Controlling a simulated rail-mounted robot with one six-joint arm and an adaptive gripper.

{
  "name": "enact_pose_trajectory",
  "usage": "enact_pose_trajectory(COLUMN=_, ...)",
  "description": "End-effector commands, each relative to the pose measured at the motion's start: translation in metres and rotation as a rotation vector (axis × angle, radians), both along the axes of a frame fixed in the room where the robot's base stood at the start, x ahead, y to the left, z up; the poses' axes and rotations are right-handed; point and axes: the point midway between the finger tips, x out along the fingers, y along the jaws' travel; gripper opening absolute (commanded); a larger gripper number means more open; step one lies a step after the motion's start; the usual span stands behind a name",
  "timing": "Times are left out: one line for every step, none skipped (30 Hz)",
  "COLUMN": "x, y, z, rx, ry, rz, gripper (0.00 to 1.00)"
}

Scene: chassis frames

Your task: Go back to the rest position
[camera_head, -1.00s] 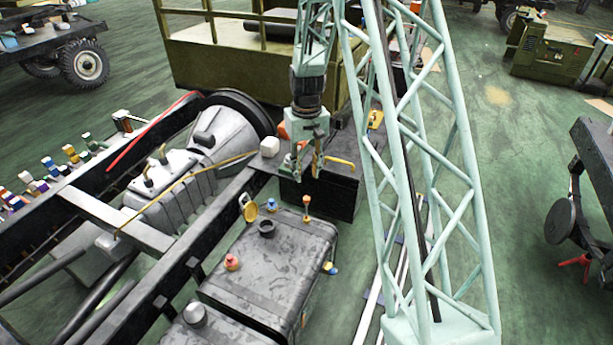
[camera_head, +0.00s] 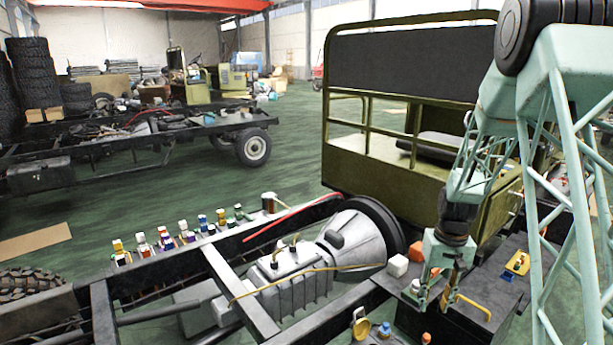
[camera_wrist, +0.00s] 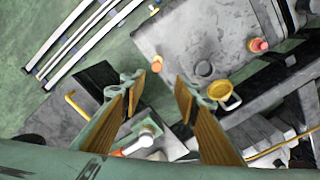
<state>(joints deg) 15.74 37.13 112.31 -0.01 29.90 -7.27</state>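My gripper (camera_head: 436,302) hangs low, pointing down, over the dark box (camera_head: 488,307) beside the chassis frame. In the wrist view, my gripper's fingers (camera_wrist: 159,93) are spread apart with nothing held between them. A small white-capped item (camera_wrist: 146,136) lies below and between the fingers in that view. A yellow handle (camera_head: 474,304) is just right of my gripper on the box. A white cube (camera_head: 398,266) sits just left of it.
The chassis frame (camera_head: 240,292) with its gearbox (camera_head: 290,275) lies to the left. An olive cab (camera_head: 385,165) stands behind my arm. In the wrist view, a grey tank (camera_wrist: 200,40) with small caps lies ahead.

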Motion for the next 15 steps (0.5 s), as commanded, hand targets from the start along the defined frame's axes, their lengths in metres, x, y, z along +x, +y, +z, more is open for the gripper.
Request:
enact_pose_trajectory(x=-0.001, y=0.003, z=0.01, rx=-0.002, ry=-0.006, rz=0.002, gripper=0.29)
enact_pose_trajectory(x=-0.003, y=0.005, z=0.014, rx=-0.002, ry=-0.008, rz=0.003, gripper=0.29)
enact_pose_trajectory(x=-0.005, y=0.007, z=0.021, rx=-0.003, ry=-0.011, rz=0.005, gripper=0.29)
enact_pose_trajectory(x=-0.006, y=0.009, z=0.027, rx=-0.004, ry=-0.014, rz=0.006, gripper=0.29)
enact_pose_trajectory(x=-0.007, y=0.011, z=0.032, rx=-0.004, ry=-0.016, rz=0.007, gripper=0.29)
enact_pose_trajectory(x=-0.01, y=0.013, z=0.04, rx=-0.005, ry=-0.019, rz=0.008, gripper=0.29)
enact_pose_trajectory(x=-0.012, y=0.015, z=0.046, rx=-0.005, ry=-0.021, rz=0.009, gripper=0.29)
enact_pose_trajectory(x=-0.014, y=0.017, z=0.051, rx=-0.007, ry=-0.023, rz=0.01, gripper=0.29)
enact_pose_trajectory(x=-0.016, y=0.02, z=0.058, rx=-0.007, ry=-0.027, rz=0.012, gripper=0.29)
enact_pose_trajectory(x=-0.018, y=0.022, z=0.064, rx=-0.008, ry=-0.03, rz=0.013, gripper=0.29)
enact_pose_trajectory(x=-0.02, y=0.024, z=0.069, rx=-0.008, ry=-0.033, rz=0.015, gripper=0.29)
enact_pose_trajectory(x=-0.022, y=0.027, z=0.076, rx=-0.01, ry=-0.037, rz=0.017, gripper=0.29)
enact_pose_trajectory(x=-0.024, y=0.029, z=0.082, rx=-0.01, ry=-0.04, rz=0.018, gripper=0.29)
enact_pose_trajectory(x=-0.027, y=0.031, z=0.086, rx=-0.01, ry=-0.041, rz=0.019, gripper=0.29)
enact_pose_trajectory(x=-0.03, y=0.034, z=0.093, rx=-0.011, ry=-0.045, rz=0.021, gripper=0.29)
